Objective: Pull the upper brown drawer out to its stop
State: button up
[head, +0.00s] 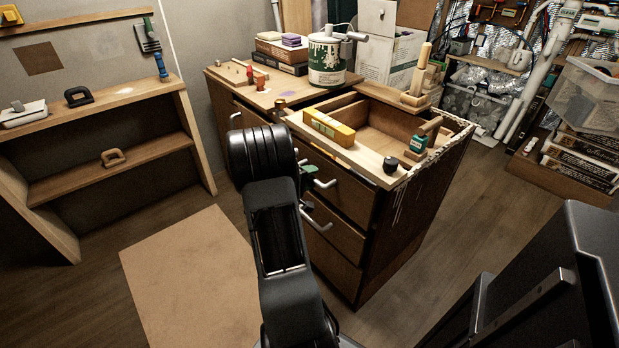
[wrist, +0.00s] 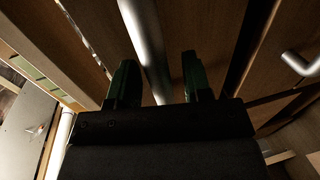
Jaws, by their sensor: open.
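The brown cabinet has an upper drawer (head: 340,187) and a lower drawer (head: 333,239), each with a pale metal bar handle. Both fronts look about flush with the cabinet. My gripper (head: 308,187) is at the upper drawer's handle (head: 325,184), its green fingertips one above and one below the bar. In the wrist view, the open gripper (wrist: 158,80) has a finger on each side of a metal bar (wrist: 146,45), with gaps visible. The lower handle (head: 318,224) is partly hidden by my arm. Whether a finger touches the bar cannot be told.
Another handle (wrist: 300,64) shows at right in the wrist view. A tan board (head: 190,275) lies on the floor at left.

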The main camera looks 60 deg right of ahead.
grip_shut()
jog(key=shift+a, duration=0.1)
dwell(0.4)
